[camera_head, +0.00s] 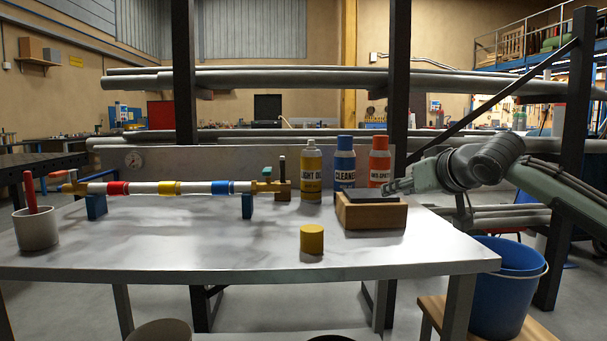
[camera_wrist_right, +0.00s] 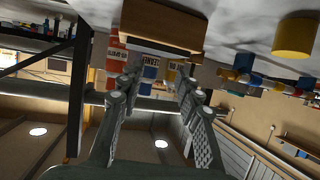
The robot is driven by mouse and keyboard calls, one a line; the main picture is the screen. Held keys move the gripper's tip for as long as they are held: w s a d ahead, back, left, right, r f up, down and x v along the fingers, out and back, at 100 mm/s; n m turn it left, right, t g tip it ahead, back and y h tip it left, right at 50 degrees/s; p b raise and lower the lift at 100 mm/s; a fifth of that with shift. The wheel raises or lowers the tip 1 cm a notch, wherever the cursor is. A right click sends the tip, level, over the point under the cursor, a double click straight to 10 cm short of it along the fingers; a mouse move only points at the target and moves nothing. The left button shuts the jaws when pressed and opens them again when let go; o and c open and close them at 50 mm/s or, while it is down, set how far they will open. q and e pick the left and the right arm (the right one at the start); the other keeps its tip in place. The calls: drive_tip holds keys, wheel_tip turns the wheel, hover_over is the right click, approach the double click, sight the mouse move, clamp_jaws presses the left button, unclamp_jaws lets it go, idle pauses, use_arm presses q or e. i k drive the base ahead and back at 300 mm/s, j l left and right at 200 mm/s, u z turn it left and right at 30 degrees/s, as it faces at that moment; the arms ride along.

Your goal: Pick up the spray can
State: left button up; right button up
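Three upright cans stand at the back right of the table: a yellow can marked LIGHT OIL (camera_head: 311,172), a blue can marked CLEANER (camera_head: 344,165) and a red-orange can (camera_head: 379,162) with a partly hidden label. I cannot tell which one the task means. My right gripper (camera_head: 390,187) reaches in from the right, at the right side of the red-orange can. In the right wrist view, which is upside down, my right gripper (camera_wrist_right: 157,78) is open with nothing held. The red-orange (camera_wrist_right: 116,62), blue (camera_wrist_right: 150,70) and yellow cans show beyond its fingers. My left gripper is out of view.
A wooden block with a dark top (camera_head: 370,223) sits in front of the cans, close under my right gripper. A yellow cylinder (camera_head: 312,240) stands nearer. A banded pipe (camera_head: 150,188) rests on blue supports at left. A white cup (camera_head: 36,231) stands at the left edge.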

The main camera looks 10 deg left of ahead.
sight(311, 158)
drive_tip(key=i+j, duration=0.2)
drive_tip(key=j, duration=0.15)
drive_tip(key=i+j+z, duration=0.1)
drive_tip(key=j, duration=0.3)
drive_tip(key=i+j, duration=0.25)
drive_tip(key=j, duration=0.15)
drive_tip(key=i+j+z, duration=0.1)
drive_tip(key=j, duration=0.25)
drive_tip(key=i, duration=0.05)
